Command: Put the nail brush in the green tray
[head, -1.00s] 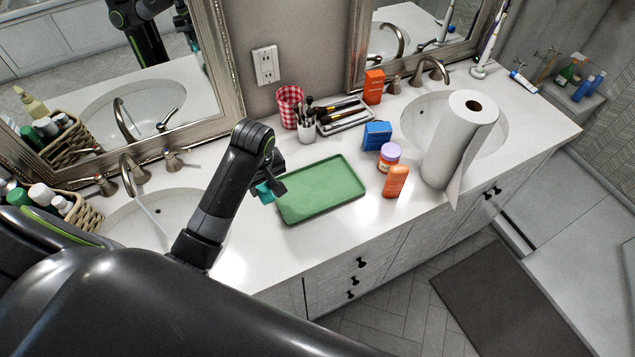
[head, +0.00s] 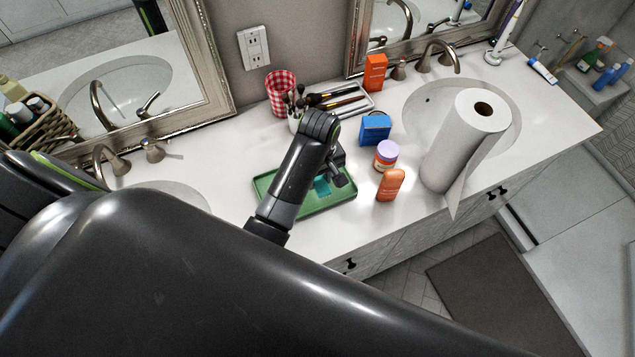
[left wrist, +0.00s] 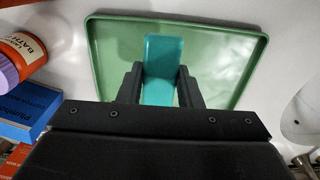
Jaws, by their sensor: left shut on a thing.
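The green tray (head: 265,183) lies on the white counter, partly hidden behind my left arm in the head view. It also fills the upper middle of the left wrist view (left wrist: 220,55). My left gripper (head: 332,180) is over the tray, shut on the teal nail brush (head: 322,187). In the left wrist view the nail brush (left wrist: 160,62) sits between both fingers and points out over the tray floor, inside the rim outline. I cannot tell whether it touches the tray. My right gripper is not in view.
An orange bottle (head: 390,185), a jar with a purple lid (head: 386,155) and a blue box (head: 375,128) stand close to the right of the tray. A paper towel roll (head: 465,145) stands farther right. A red checkered cup (head: 281,92) and brushes are behind.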

